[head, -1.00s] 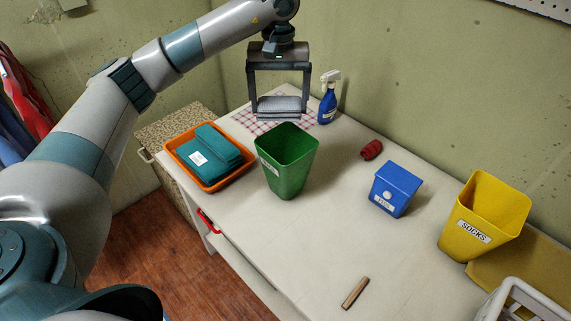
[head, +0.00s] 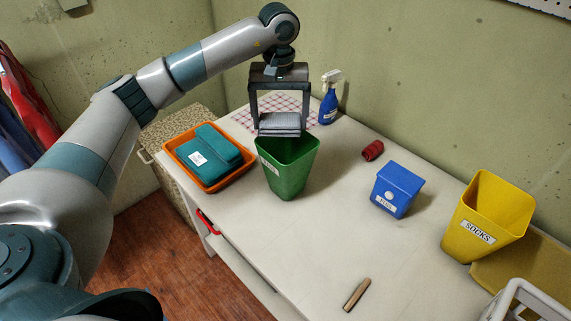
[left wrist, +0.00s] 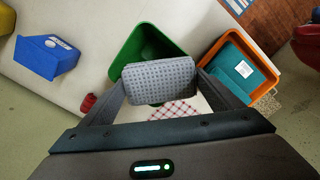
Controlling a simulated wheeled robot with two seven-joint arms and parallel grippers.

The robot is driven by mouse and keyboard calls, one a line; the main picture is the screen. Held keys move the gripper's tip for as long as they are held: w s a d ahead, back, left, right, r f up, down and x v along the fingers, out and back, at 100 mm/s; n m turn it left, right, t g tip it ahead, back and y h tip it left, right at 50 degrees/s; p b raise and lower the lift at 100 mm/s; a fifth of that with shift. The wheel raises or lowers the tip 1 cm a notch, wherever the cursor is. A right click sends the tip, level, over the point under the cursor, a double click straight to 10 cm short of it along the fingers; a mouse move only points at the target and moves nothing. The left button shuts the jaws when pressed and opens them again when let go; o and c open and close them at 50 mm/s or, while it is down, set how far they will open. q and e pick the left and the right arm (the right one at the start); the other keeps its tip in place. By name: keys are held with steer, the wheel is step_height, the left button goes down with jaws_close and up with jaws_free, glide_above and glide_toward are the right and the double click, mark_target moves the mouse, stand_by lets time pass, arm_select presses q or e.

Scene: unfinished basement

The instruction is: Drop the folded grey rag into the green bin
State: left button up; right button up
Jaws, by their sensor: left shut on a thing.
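The folded grey rag (head: 280,122) is held in my left gripper (head: 280,128), which is shut on it from both sides. In the head view the rag is at the back part of the green bin's opening. The green bin (head: 287,178) stands upright on the table, and its inside is partly hidden by the rag. In the left wrist view the dotted grey rag (left wrist: 159,80) sits between the fingers and overlaps the edge of the green bin (left wrist: 133,50), whose inside shows beside it. I cannot tell the exact height of the rag above the rim. My right gripper is not in view.
An orange tray (head: 243,180) with teal folded cloths stands left of the bin. Behind are a checked cloth (head: 243,118) and a blue spray bottle (head: 328,106). To the right are a red roll (head: 372,150), a blue box (head: 397,187) and a yellow bin (head: 462,246). A wooden piece (head: 357,294) lies in front.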

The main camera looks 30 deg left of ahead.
arm_select(q)
steer(key=o, duration=0.9)
steer(key=shift+o, duration=0.2)
steer(key=shift+r, duration=0.1)
steer(key=shift+r+b, duration=0.3)
steer(key=shift+r, duration=0.2)
step_height(320, 180, up, 16)
steer(key=b, duration=0.3)
steer(key=shift+r, duration=0.15)
